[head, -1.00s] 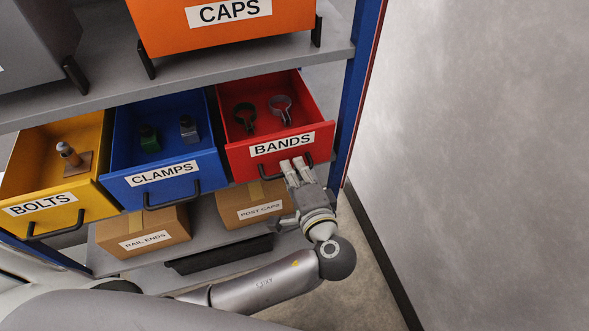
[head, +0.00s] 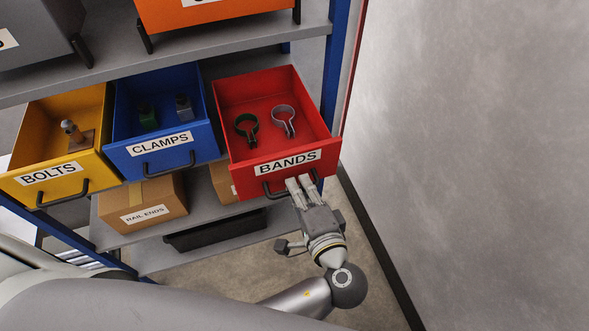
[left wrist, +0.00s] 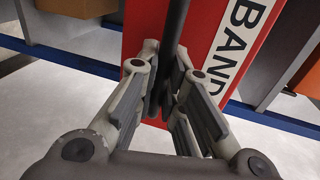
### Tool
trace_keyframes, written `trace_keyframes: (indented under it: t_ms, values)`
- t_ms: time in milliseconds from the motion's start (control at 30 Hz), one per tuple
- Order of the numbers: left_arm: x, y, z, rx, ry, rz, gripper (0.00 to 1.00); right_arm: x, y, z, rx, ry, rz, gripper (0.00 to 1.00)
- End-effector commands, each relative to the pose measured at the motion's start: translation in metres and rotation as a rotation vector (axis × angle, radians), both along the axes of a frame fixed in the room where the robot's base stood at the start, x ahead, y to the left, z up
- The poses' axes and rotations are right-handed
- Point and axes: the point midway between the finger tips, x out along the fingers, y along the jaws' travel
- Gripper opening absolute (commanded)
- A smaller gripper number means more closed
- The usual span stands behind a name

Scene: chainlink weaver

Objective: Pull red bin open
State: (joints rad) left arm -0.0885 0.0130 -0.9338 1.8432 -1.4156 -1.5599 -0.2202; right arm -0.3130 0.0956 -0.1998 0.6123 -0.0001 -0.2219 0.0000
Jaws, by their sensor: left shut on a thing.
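The red bin (head: 224,112), labelled BANDS, sticks out of the shelf well past the blue and yellow bins. In the left wrist view the handle (left wrist: 175,25) runs between the fingers of the gripper (left wrist: 167,88), in front of the red face (left wrist: 208,35). The right gripper is not in view.
The blue CLAMPS bin (head: 205,138) and yellow BOLTS bin (head: 20,190) stand open to the left. A RAIL ENDS box (head: 143,198) sits on the shelf below. A grey wall (head: 460,150) rises to the right, with some floor between.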

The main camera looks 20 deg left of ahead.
Motion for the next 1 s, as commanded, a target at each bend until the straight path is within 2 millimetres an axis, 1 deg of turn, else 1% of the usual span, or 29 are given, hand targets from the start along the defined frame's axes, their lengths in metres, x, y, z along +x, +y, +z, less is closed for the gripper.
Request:
trace_keyframes:
  t_ms: [33,133,233,333,467,700,833,867,1000]
  values:
    - [-0.009,-0.006,0.0,0.0,0.003,-0.001,0.0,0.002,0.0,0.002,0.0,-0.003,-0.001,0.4]
    - [-0.022,-0.016,0.0,0.0,0.002,-0.001,0.0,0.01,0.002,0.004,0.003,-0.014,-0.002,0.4]
    - [-0.033,-0.022,0.0,0.001,0.002,0.0,0.0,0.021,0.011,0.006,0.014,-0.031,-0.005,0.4]
    - [-0.04,-0.028,0.0,0.0,0.0,-0.001,0.0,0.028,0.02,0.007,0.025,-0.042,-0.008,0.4]
    - [-0.045,-0.031,0.0,0.0,-0.001,-0.001,0.0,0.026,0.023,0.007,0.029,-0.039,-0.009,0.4]
    - [-0.046,-0.031,0.0,0.0,-0.002,0.0,0.0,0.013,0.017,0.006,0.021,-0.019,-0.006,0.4]
    - [-0.046,-0.031,0.0,0.001,-0.002,0.0,0.0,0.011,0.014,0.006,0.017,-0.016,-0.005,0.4]
    - [-0.046,-0.031,0.0,0.001,-0.002,-0.001,0.11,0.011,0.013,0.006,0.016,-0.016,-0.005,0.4]
    - [-0.046,-0.031,0.0,0.002,-0.002,0.0,0.29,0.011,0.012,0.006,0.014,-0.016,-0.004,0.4]
